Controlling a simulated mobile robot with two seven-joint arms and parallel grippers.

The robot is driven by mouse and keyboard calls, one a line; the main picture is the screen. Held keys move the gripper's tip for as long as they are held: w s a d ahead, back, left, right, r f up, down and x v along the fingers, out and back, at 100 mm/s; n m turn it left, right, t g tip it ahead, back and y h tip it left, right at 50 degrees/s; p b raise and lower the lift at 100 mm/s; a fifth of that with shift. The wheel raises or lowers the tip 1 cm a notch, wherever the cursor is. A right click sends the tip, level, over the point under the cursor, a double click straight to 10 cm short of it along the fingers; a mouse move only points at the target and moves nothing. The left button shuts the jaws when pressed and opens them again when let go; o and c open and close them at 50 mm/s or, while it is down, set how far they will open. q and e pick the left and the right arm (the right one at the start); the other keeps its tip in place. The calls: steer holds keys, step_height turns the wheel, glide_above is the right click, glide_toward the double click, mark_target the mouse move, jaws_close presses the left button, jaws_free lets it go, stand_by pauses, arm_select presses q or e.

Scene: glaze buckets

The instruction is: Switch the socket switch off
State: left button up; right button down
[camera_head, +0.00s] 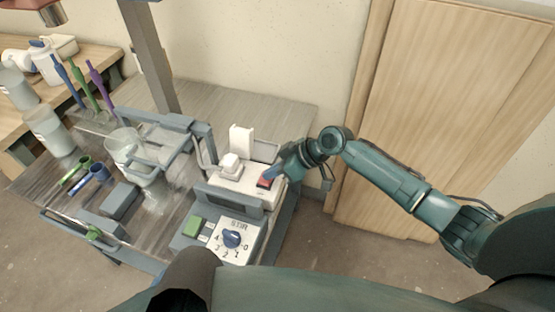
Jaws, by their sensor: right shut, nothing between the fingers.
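The socket switch (264,183) is a small red rocker on a white socket box (240,187) at the right side of the workbench. A white plug (230,162) sits on the left part of the same box. My right gripper (272,178) is shut and empty, with its tips at or just above the red switch; I cannot tell whether they touch it. The gripper partly covers the switch's right side, and the rocker's tilt is too small to tell. My left gripper is not in view.
A clear bucket (124,146) stands to the left on the bench. A wooden door (440,100) is behind my right arm.

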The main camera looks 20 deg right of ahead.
steer(key=shift+f, duration=0.35)
